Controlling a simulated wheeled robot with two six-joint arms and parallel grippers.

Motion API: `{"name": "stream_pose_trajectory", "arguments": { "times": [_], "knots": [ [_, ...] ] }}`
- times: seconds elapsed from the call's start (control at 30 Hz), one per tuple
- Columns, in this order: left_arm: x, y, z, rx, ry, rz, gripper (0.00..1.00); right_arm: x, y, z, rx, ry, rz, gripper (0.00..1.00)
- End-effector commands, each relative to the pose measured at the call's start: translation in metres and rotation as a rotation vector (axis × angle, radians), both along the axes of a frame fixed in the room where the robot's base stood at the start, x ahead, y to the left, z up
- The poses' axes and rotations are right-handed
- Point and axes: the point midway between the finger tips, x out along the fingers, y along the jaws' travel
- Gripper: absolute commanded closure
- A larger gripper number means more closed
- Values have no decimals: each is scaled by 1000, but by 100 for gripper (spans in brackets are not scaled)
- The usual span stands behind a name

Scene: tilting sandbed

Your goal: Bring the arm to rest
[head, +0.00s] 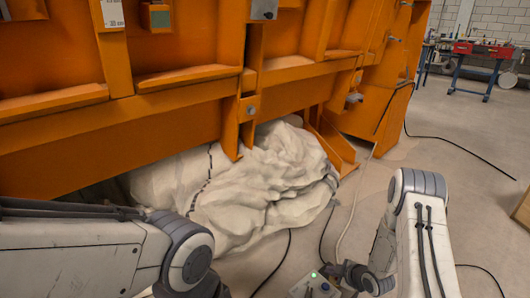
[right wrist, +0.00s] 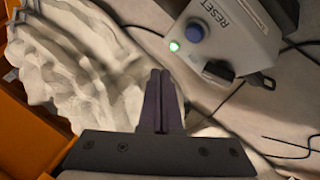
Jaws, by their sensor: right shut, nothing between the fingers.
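My right arm comes down at the right of the head view. Its gripper (head: 338,270) shows small there, close to a grey control box (head: 314,287). In the right wrist view the two dark fingers (right wrist: 160,75) are together with nothing between them. The control box (right wrist: 240,45) is beyond and to the right of the fingertips there, with a blue button, a lit green lamp and the word RESET. The fingers appear apart from it. My left arm enters at the lower left of the head view; its gripper is not visible.
A large orange steel frame (head: 130,130) fills the back left. A bulky whitish wrapped mass (head: 265,185) lies beneath it. Cables (head: 345,215) run over the floor. A red-topped workbench (head: 480,52) stands far right. The floor (head: 440,125) at right is mostly clear.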

Motion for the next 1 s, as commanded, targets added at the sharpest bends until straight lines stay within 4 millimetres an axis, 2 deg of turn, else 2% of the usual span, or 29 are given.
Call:
{"name": "stream_pose_trajectory", "arguments": {
  "times": [0.17, 0.2, 0.27, 0.37, 0.47, 0.57, 0.7, 0.83, 1.0],
  "knots": [
    [0, 0, 8, 0, 0, 0, 50, 18, 33, 61, -47, 93, -26, 100],
    [0, 0, 10, 0, 0, 0, 50, 18, 45, 79, -57, 124, -43, 100],
    [0, 0, 13, 0, 0, 0, 50, 16, 65, 107, -69, 171, -73, 100],
    [0, 0, 17, 0, 0, 0, 50, 1, 99, 153, -76, 245, -133, 100],
    [0, 0, 22, 0, 0, 0, 50, -26, 133, 196, -70, 316, -197, 100],
    [0, 0, 26, 0, 0, 0, 50, -65, 166, 237, -55, 388, -256, 100],
    [0, 0, 32, 0, 0, 0, 50, -134, 202, 283, -22, 500, -328, 100],
    [0, 0, 36, 0, 0, 0, 50, -194, 220, 311, 1, 598, -372, 100],
    [0, 0, 40, 0, 0, 0, 50, -262, 230, 336, 15, 709, -403, 100]
  ]
}}
